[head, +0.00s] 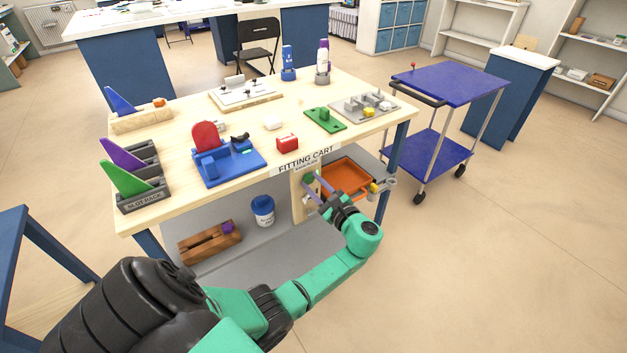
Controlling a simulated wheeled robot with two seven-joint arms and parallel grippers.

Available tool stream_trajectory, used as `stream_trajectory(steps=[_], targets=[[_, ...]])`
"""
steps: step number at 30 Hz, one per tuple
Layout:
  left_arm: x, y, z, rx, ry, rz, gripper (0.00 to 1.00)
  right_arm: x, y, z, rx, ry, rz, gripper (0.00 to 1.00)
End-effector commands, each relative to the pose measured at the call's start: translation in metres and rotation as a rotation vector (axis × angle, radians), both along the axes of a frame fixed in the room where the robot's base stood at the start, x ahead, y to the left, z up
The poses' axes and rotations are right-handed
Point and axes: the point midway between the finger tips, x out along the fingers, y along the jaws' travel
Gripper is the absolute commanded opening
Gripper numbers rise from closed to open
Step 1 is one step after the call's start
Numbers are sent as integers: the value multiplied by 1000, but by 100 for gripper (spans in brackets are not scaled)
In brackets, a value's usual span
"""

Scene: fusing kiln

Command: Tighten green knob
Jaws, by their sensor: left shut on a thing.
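The green knob (308,178) is on a light wooden upright panel (298,204) below the front edge of the fitting cart. Only a small part of it shows. My left gripper (313,186) reaches up and left to the panel, with its lilac fingers on either side of the knob. It is shut on the knob. The fingers and wrist hide part of the panel, so I cannot tell how far the knob is turned. My right gripper is not in view.
The cart top (310,162) overhangs the knob. An orange tray (347,176) lies right of my gripper, close to the wrist. A blue-lidded jar (263,210) and a wooden block (209,243) stand on the lower shelf. A blue trolley (452,84) is at the right; floor between is clear.

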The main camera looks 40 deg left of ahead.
Motion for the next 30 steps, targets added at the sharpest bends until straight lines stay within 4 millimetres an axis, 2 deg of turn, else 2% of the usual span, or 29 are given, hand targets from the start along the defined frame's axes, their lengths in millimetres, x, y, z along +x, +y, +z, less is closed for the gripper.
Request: stream_trajectory(steps=[15,16,18,26,30], targets=[[-1,-1,-4,2,27,-2,0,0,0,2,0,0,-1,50],[-1,-1,-4,2,27,-2,44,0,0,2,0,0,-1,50],[-1,-1,-3,2,27,-2,68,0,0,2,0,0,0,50],[0,-1,-2,4,23,-1,68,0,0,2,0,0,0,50],[-2,-9,-2,4,23,-3,68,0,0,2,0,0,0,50]])
